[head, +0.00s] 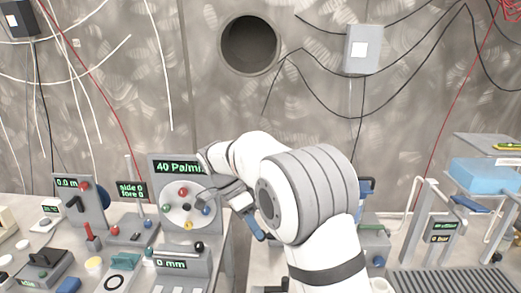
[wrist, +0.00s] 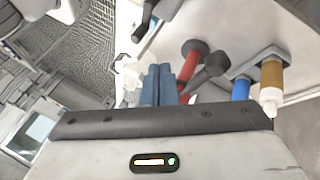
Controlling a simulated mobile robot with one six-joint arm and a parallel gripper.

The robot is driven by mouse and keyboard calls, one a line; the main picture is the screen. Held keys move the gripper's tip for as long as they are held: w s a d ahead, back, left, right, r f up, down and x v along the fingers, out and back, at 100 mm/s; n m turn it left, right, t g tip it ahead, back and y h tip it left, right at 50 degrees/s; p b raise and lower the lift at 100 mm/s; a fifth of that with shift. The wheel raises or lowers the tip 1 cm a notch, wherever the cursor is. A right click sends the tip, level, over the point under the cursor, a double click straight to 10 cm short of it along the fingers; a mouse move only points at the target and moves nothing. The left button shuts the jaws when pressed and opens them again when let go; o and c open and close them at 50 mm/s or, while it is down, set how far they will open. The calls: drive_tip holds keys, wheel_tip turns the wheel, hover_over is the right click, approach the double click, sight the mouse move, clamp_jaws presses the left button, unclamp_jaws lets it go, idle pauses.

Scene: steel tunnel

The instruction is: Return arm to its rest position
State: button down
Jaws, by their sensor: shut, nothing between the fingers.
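My white arm stands in the middle of the head view, bent at the top, with its wrist reaching left and down. My gripper (head: 255,230) points down beside the right edge of the control panel (head: 177,165) reading "40 Pa/min". In the wrist view my gripper (wrist: 158,72) shows as two blue fingers side by side, shut, with nothing between them. The arm hides part of the bench behind it.
Left are consoles with levers and knobs, and a "0 mm" unit (head: 180,264). Right are a rack with a blue tray (head: 487,175) and a "bar" display (head: 440,232). The wrist view shows a red-handled lever (wrist: 188,70) and an amber cylinder (wrist: 271,75) near my fingers.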

drive_tip(key=s+d+r+n+t+y, duration=0.1)
drive_tip(key=s+d+r+n+y, duration=0.15)
drive_tip(key=s+d, duration=0.3)
drive_tip(key=s+d+r+n+t+y, duration=0.1)
drive_tip(key=s+d+n, duration=0.3)
drive_tip(key=d, duration=0.2)
drive_tip(key=s+d+f+n+t+y, duration=0.1)
drive_tip(key=s+d+n, duration=0.2)
drive_tip(key=s, duration=0.3)
drive_tip(key=s+d+f+n+t+y, duration=0.1)
drive_tip(key=s+d+f+n+t, duration=0.1)
drive_tip(key=s, duration=0.4)
drive_tip(key=shift+s+d+n+t, duration=0.25)
drive_tip(key=shift+d+n, duration=0.25)
drive_tip(key=shift+n, duration=0.25)
